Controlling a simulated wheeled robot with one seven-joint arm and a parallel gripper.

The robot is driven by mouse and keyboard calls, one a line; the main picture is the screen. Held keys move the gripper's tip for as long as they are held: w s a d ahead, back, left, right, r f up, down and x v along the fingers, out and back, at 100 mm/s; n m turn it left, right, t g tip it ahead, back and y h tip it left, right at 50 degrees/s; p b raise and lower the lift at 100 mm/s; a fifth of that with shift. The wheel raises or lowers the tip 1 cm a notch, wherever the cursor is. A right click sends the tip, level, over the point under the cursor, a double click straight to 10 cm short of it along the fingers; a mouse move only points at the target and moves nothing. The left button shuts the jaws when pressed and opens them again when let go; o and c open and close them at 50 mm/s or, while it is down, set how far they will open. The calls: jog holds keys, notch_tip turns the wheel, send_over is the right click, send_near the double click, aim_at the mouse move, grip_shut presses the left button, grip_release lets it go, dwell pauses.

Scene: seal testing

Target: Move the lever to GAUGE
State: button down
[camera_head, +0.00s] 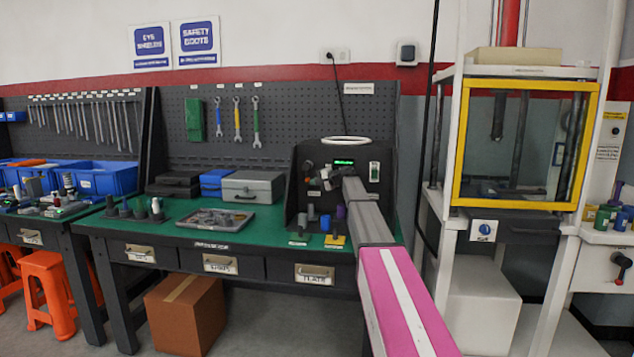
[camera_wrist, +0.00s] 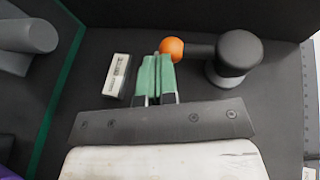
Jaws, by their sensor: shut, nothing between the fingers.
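The lever is a dark arm with an orange knob (camera_wrist: 172,48). It runs right to a round dark pivot (camera_wrist: 236,54) in the wrist view. My gripper (camera_wrist: 157,62) has green fingertips, pressed together and empty. The tips are right beside the knob, at its left and near side; I cannot tell whether they touch. A small white label block (camera_wrist: 117,75) stands left of the fingers; its text is too small to read.
The station has a green-lit display (camera_head: 344,162) and small cylinders before it. A grey case (camera_head: 253,187) and a parts tray (camera_head: 215,219) lie on the green bench to the left. A yellow-framed press (camera_head: 457,150) stands right of my arm. In the wrist view, grey cylinders (camera_wrist: 35,35) are at upper left.

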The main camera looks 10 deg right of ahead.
jog(key=shift+a+f, duration=0.15)
jog(key=shift+a, duration=0.1)
dwell(0.4)
jog(key=s+d, duration=0.2)
jog(key=d, duration=0.1)
jog(key=s+d+f, duration=0.1)
jog(key=s+d, duration=0.2)
jog(key=d, duration=0.1)
jog(key=s+d, duration=0.3)
jog(key=d, duration=0.1)
jog(key=shift+s+d+f, duration=0.1)
jog(key=shift+d+f, duration=0.05)
jog(key=shift+f, duration=0.05)
